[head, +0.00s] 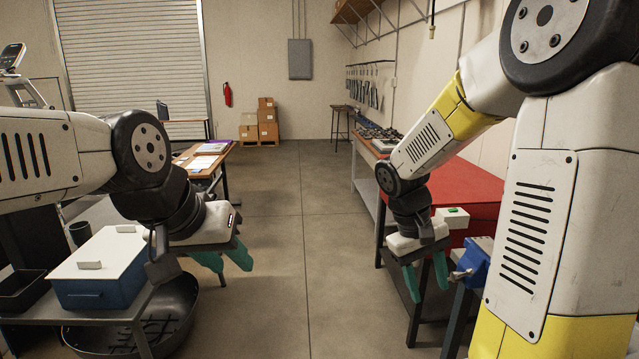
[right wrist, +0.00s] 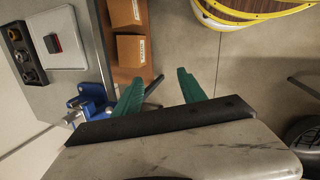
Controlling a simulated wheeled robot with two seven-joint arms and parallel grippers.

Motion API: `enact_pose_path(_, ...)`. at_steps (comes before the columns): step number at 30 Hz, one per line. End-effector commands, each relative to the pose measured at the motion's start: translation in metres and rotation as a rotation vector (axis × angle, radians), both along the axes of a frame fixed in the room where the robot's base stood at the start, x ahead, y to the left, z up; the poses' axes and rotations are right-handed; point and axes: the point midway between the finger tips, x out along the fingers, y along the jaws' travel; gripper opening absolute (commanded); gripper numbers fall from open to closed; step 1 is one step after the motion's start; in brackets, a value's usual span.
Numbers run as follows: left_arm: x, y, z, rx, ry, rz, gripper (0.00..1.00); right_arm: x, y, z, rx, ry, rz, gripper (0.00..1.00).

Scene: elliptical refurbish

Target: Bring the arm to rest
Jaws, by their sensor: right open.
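My right arm comes in from the right, bent, with its forearm reaching down and left. My left arm comes in from the left. My left gripper (head: 224,260) is beside the left table, over the floor, with its teal fingers apart and nothing seen between them.
A blue vise (head: 477,262) is close right of my right gripper and also shows in the right wrist view (right wrist: 92,103). A blue toolbox (head: 100,278) is at left. The middle floor (head: 300,230) is clear.

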Motion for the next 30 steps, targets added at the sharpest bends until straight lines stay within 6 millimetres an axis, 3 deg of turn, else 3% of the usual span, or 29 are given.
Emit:
enact_pose_path(9, 0.0, 0.0, 0.0, 0.0, 0.0, 0.0, 0.36, -0.052, 0.045, 0.076, 0.346, -0.336, -0.075, 0.48)
enact_pose_path(15, 0.0, 0.0, 0.0, 0.0, 0.0, 0.0, 0.36, -0.081, 0.067, 0.111, 0.48, -0.529, -0.093, 0.48)
enact_pose_path(21, 0.0, 0.0, 0.0, 0.0, 0.0, 0.0, 0.36, -0.094, 0.077, 0.125, 0.535, -0.624, -0.098, 0.48)
enact_pose_path(28, 0.0, 0.0, 0.0, 0.0, 0.0, 0.0, 0.36, -0.095, 0.078, 0.127, 0.54, -0.635, -0.099, 0.48)
enact_pose_path(30, 0.0, 0.0, 0.0, 0.0, 0.0, 0.0, 0.36, -0.095, 0.078, 0.127, 0.54, -0.635, -0.099, 0.39)
